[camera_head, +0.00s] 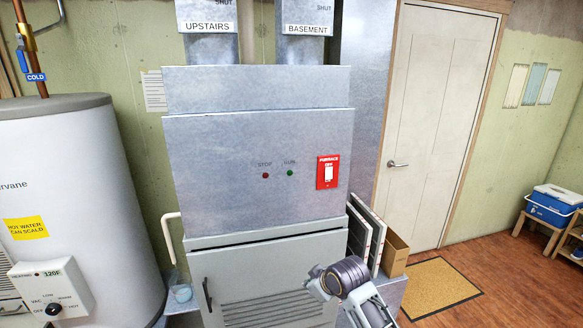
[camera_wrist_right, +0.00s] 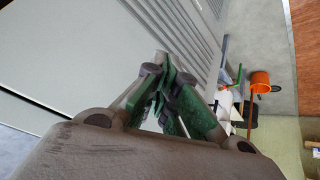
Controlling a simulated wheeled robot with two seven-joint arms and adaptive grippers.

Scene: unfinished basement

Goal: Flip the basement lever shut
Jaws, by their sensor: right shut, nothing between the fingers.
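The duct labelled BASEMENT (camera_head: 306,45) rises from the top of the furnace (camera_head: 230,150), cut off by the upper edge of the head view. Part of the word SHUT shows above its label. No lever handle is visible on it in this view. My right gripper (camera_wrist_right: 161,72) shows in the right wrist view, its green-padded fingers together and empty, in front of the pale louvred furnace front (camera_wrist_right: 90,60). In the head view part of my right arm shows low in front of the furnace. My left gripper is in neither view.
A second duct labelled UPSTAIRS (camera_head: 208,45) stands to the left. A red furnace switch (camera_head: 327,172) is on the furnace front. A water heater (camera_head: 60,180) stands at left. A cardboard box (camera_head: 396,254), a mat (camera_head: 435,285) and a closed door (camera_head: 430,130) are at right.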

